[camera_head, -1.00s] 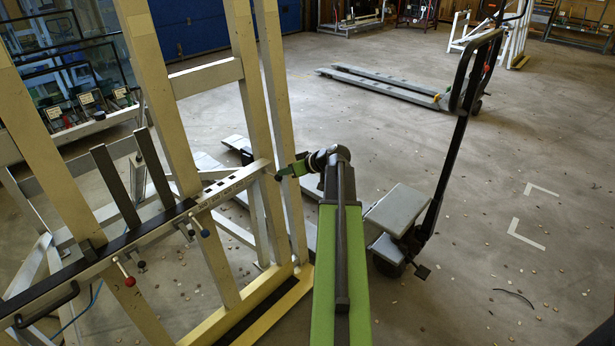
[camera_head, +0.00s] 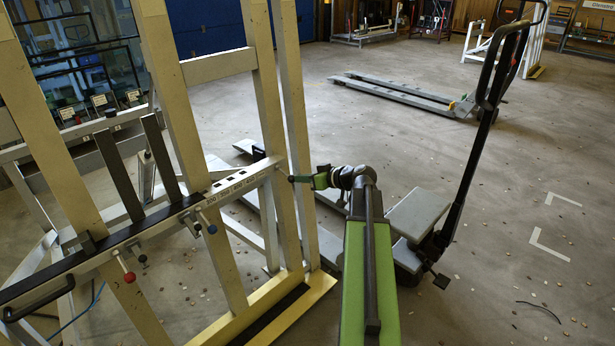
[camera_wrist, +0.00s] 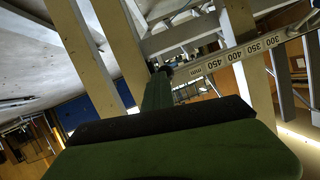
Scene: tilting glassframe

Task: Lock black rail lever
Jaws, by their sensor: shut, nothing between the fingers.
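A small lever with a black knob (camera_head: 142,260) hangs under the long rail (camera_head: 150,224) of the frame, between a red-knobbed lever (camera_head: 130,279) and a blue-knobbed lever (camera_head: 212,229). My gripper (camera_head: 293,179) is shut and empty. It is beside the far right end of the rail, well to the right of the black knob. In the wrist view the green gripper (camera_wrist: 158,92) points at the numbered rail (camera_wrist: 225,58), with a dark round piece at its tip. I cannot tell whether it touches the rail. The black-knobbed lever cannot be made out in the wrist view.
Cream uprights (camera_head: 268,120) and a yellow base beam (camera_head: 290,310) stand left of my arm. A pallet truck (camera_head: 420,215) stands close on the right. A second one (camera_head: 400,95) is farther back. The floor on the right is mostly open, with small debris.

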